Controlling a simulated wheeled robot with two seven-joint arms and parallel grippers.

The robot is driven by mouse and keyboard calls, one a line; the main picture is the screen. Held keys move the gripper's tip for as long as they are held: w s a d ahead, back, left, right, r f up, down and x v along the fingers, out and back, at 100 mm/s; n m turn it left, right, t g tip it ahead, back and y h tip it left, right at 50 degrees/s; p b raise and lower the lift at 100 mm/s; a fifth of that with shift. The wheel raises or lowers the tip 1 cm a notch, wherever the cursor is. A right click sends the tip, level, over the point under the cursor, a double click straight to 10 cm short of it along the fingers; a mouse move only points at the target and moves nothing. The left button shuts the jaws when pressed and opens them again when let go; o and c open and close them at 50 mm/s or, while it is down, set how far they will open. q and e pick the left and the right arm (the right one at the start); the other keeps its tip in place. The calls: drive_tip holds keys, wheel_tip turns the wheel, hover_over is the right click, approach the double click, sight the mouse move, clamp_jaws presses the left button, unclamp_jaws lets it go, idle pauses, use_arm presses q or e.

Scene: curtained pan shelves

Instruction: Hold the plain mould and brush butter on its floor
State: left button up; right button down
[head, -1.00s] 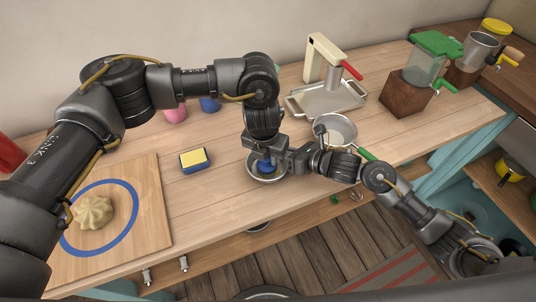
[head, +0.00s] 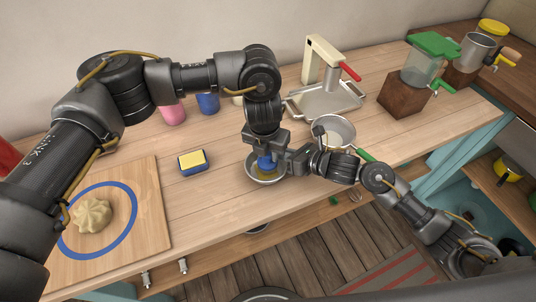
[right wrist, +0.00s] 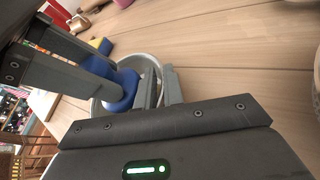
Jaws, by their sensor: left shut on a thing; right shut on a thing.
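The plain mould (head: 252,177) is a small round grey metal bowl on the wooden counter, below the middle of the head view. Its near floor shows yellowish-brown. My left gripper (head: 265,151) comes down from above, shut on a blue brush (head: 265,162) inside the mould. The bristles are hidden. My right gripper (head: 297,160) comes in from the right, shut on the mould's rim. In the right wrist view, its fingers (right wrist: 160,84) clasp the mould wall (right wrist: 140,62) beside the blue brush (right wrist: 122,92).
A yellow-and-blue sponge (head: 193,161) lies left of the mould. A board (head: 149,205) with pale dough (head: 92,215) is farther left. Pink (head: 173,112) and blue (head: 208,102) items stand behind.

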use_arm(q)
drive_tip(key=shift+a+r, duration=0.2)
drive_tip(key=shift+r, duration=3.45)
use_arm(e)
drive_tip(key=c, duration=1.4)
unclamp_jaws()
drive_tip(key=shift+c, duration=0.2)
drive_tip(key=v, duration=1.2)
